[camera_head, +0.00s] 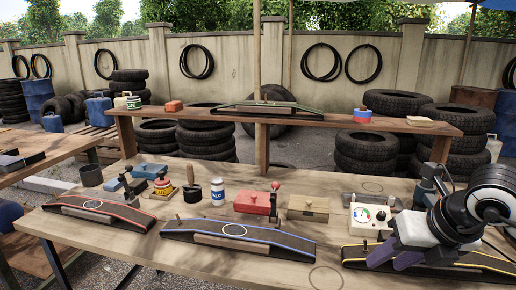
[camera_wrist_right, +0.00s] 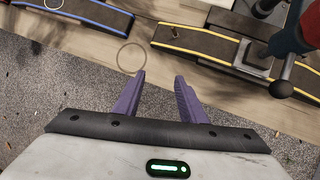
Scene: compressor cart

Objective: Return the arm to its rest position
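My right arm comes in from the right of the head view. Its gripper (camera_head: 390,258) has purple fingers and hangs over the yellow-edged ramp (camera_head: 480,262) at the front right of the table. The right wrist view shows the gripper (camera_wrist_right: 160,78) open, with nothing between the fingers. Beyond the fingertips lie bare wood with a thin drawn ring (camera_wrist_right: 131,57), and the yellow-edged ramp (camera_wrist_right: 205,45) to the right. My left arm and gripper are not in view.
A blue-edged ramp (camera_head: 275,246) and red-edged ramp (camera_head: 80,213) lie along the table (camera_head: 180,262). Behind them stand a red box (camera_head: 252,203), a gauge box (camera_head: 368,218) and a blue-white can (camera_head: 217,193). A black-knobbed lever (camera_wrist_right: 281,88) stands near the right finger. A raised shelf (camera_head: 330,122) runs behind.

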